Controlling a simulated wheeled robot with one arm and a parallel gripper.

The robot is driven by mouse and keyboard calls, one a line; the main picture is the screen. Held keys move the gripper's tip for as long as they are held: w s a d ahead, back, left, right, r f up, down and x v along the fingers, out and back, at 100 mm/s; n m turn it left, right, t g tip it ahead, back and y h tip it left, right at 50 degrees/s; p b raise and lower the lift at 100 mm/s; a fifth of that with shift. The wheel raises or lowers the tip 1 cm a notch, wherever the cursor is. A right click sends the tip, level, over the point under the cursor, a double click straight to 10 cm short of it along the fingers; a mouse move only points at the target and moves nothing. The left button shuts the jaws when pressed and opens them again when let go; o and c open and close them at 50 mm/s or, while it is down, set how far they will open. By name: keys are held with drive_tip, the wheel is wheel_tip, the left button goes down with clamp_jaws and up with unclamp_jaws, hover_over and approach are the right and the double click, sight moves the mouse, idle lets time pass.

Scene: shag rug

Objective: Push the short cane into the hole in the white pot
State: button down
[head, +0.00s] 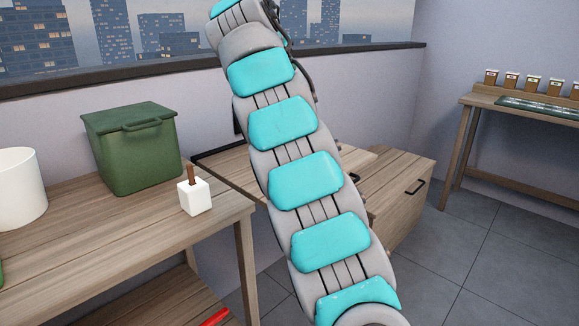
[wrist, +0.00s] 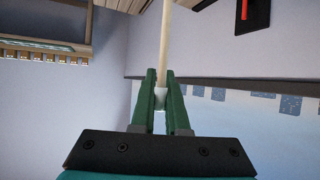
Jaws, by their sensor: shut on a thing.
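A small white block-shaped pot (head: 195,197) stands near the right end of the wooden table in the head view. A short brown cane (head: 190,173) stands upright out of its top; how deep it sits cannot be told. My gripper (wrist: 161,76) shows only in the wrist view, with its green fingers shut on a pale rod (wrist: 165,40). The rod runs from between the fingers to the top edge of the picture, with a whitish part at the grip. Its far end is out of view. The gripper is apart from the white pot, outside the head view.
A green lidded bin (head: 130,150) stands behind the pot, and a larger white cylinder (head: 20,188) is at the left edge. A low wooden cabinet (head: 400,195) is behind my arm. A side table (head: 500,110) with small boxes stands far right.

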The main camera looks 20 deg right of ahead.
wheel_tip(320, 180, down, 10)
drive_tip(key=d+b, duration=0.1)
drive_tip(key=b, duration=0.4)
drive_tip(key=shift+d+f, duration=0.25)
drive_tip(key=shift+d, duration=0.1)
drive_tip(key=shift+f, duration=0.15)
drive_tip(key=c, duration=0.9)
unclamp_jaws()
